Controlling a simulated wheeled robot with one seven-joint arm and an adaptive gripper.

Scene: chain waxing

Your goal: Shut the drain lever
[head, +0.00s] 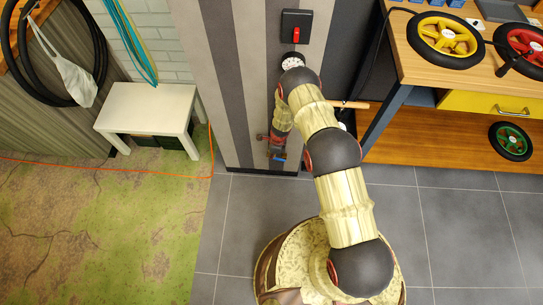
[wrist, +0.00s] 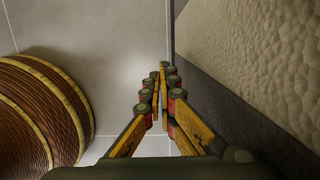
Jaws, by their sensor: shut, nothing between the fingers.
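A small blue piece (head: 280,157), which looks like the drain lever, shows low by the foot of the striped wall in the head view. Only a thin blue sliver (wrist: 164,98) shows beside the fingers in the wrist view. Its full shape and whether it is turned open or shut cannot be told. My gripper (head: 277,147) hangs downward at the wall, close to the blue piece. In the wrist view my gripper (wrist: 161,72) has its fingers together, with nothing seen held. Contact with the blue piece cannot be told.
A black wall plate with a red lever (head: 296,33) is higher up the wall. A workbench (head: 470,72) with wheels stands at right, and a white stool (head: 150,95) at left. An orange cord (head: 205,172) crosses the left floor. The grey tiles (head: 460,225) are clear at right.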

